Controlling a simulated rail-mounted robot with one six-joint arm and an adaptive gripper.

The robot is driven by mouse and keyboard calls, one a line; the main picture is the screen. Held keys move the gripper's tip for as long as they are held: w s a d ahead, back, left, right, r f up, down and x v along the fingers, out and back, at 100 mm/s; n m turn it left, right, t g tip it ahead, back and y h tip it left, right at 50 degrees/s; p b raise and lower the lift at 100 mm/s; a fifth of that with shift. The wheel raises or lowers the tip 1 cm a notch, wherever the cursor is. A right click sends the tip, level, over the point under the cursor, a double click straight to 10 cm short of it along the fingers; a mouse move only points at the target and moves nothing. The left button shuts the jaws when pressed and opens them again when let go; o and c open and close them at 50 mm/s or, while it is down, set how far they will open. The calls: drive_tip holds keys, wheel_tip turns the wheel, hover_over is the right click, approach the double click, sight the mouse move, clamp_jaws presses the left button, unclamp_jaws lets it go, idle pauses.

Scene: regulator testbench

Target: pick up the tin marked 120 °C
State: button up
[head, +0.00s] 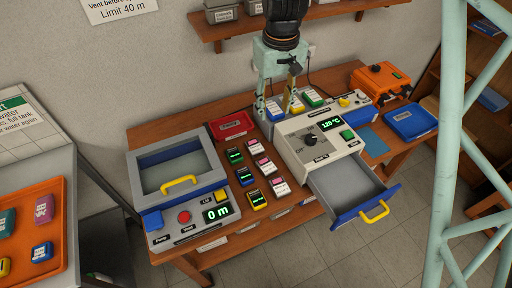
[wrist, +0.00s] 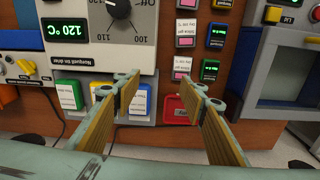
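My gripper (head: 276,108) points down at the back of the bench. Its two fingers are apart with nothing held between them; they also show in the wrist view (wrist: 163,85). Behind the oven stand a blue tin (wrist: 140,101), a yellow tin (wrist: 104,91) and a green tin (wrist: 69,94) with white labels. In the head view the blue tin (head: 273,110), yellow tin (head: 297,105) and green tin (head: 312,97) are close below my fingers. Their labels are too small to read, so I cannot tell which is marked 120 °C. One finger partly covers the yellow tin in the wrist view.
The oven (head: 306,140) shows 120 °C and its drawer (head: 345,186) is open and empty. A red tray (head: 226,127) lies left of the tins. Several small labelled blocks stand between the oven and the chamber (head: 178,165) reading 0 m. A shelf (head: 328,11) hangs behind.

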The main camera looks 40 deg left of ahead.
drive_tip(key=s+a+f, duration=0.3)
drive_tip(key=s+a, duration=0.1)
drive_tip(key=shift+s+a+f+n, duration=0.3)
drive_tip(key=shift+s+n, duration=0.05)
drive_tip(key=shift+n, duration=0.05)
drive_tip(key=shift+f, duration=0.2)
hover_over(255, 146)
drive_tip(key=shift+a+f, duration=0.15)
drive_tip(key=shift+f, duration=3.95)
drive_tip(key=shift+f+b, duration=0.45)
drive_tip(key=shift+f, duration=2.2)
drive_tip(key=c, duration=0.7)
